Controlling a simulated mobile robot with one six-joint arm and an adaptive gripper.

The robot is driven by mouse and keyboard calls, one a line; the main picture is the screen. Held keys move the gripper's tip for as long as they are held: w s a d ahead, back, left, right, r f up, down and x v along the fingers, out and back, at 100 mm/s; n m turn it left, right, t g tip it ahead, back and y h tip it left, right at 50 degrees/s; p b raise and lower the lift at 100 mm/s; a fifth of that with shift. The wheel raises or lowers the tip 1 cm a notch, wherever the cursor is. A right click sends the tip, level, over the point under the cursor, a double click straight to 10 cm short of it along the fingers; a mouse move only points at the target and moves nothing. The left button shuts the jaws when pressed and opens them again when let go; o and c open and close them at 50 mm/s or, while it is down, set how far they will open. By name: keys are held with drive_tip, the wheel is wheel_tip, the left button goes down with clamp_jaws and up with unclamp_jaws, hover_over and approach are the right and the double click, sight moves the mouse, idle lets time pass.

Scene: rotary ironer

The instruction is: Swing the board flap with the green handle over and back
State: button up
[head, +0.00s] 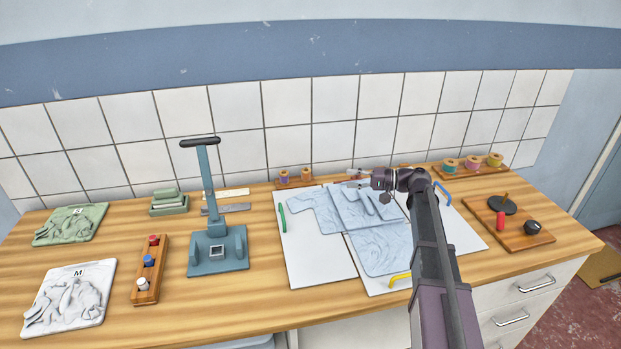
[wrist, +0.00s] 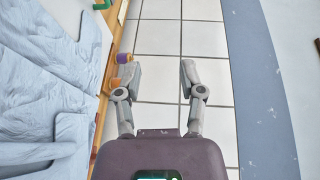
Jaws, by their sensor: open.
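The folding board is made of white panels. Its left flap (head: 310,258) lies flat on the counter and has a green handle (head: 282,220) on its left edge. A light blue garment (head: 380,252) lies spread over the board, with part of it on the left flap. My gripper (head: 355,179) is above the back of the board, to the right of the green handle and apart from it. In the wrist view my gripper (wrist: 158,73) is open with nothing between its fingers. The garment (wrist: 45,75) shows at the left there.
A yellow handle (head: 400,281) and a blue handle (head: 442,193) mark other flaps. A small spool rack (head: 295,183) stands behind the board. A blue-grey stand (head: 216,252) with a tall post rises left of it. A tiled wall (head: 290,100) closes the back.

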drive_tip(key=w+a+f+b, duration=0.1)
drive_tip(key=a, duration=1.2)
drive_tip(key=shift+w, duration=0.2)
drive_tip(key=shift+f, duration=0.1)
clamp_jaws()
unclamp_jaws()
drive_tip(key=shift+d, duration=0.1)
